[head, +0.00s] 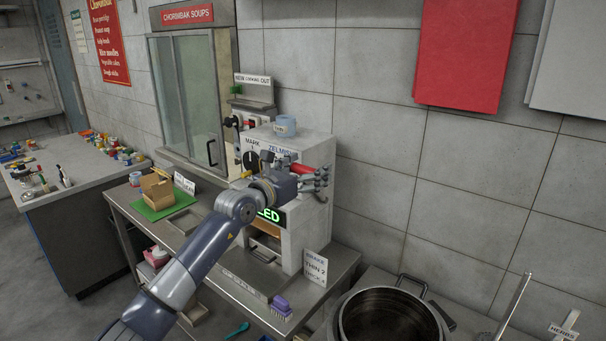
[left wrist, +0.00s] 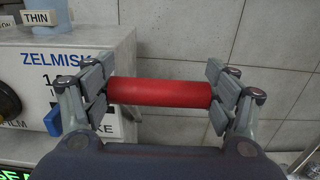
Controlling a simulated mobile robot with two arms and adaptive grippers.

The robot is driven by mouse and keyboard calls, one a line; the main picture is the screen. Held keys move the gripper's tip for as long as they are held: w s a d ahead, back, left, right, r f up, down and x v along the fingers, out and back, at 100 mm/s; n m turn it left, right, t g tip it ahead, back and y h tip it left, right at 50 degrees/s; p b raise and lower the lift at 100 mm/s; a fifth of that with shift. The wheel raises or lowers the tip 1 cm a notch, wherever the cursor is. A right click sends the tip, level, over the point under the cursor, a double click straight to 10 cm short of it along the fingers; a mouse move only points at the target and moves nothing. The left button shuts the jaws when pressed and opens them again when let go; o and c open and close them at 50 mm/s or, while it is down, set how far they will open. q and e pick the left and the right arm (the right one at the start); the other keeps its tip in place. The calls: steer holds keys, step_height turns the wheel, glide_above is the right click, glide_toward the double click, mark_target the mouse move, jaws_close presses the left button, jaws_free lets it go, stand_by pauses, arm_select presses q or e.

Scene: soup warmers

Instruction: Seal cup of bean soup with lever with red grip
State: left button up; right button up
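The lever's red grip (left wrist: 158,92) lies level between the two fingers of my left gripper (left wrist: 160,95). The fingers are spread wide, one at each end of the grip; I cannot tell whether they touch it. In the head view my left gripper (head: 315,178) is in front of the white ZELMISH sealing machine (head: 318,225), with the red grip (head: 301,168) beside its fingers. The machine's green sign (head: 270,214) shows "LED" there and "SEA" in the left wrist view. The opening below is partly hidden by my arm. I cannot make out the bean soup cup. My right gripper is out of view.
A blue cup labelled THIN (head: 284,126) stands on the machine. A box (head: 157,188) sits on a green mat at left. A purple brush (head: 281,306) lies at the metal counter's front. A large pot (head: 390,320) stands at lower right. A wall is behind.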

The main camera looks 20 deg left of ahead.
arm_select(q)
steer(key=shift+c, duration=0.7)
steer(key=shift+w+d+r+g+p, duration=0.2)
steer(key=shift+w+r+g+p, duration=0.3)
steer(key=shift+p, duration=0.8)
steer(key=shift+w+d+p, duration=0.1)
steer(key=shift+w+p, duration=0.15)
steer(key=shift+p, duration=0.1)
steer(key=o, duration=1.1)
steer(key=shift+c, duration=0.2)
steer(key=shift+o, duration=0.6)
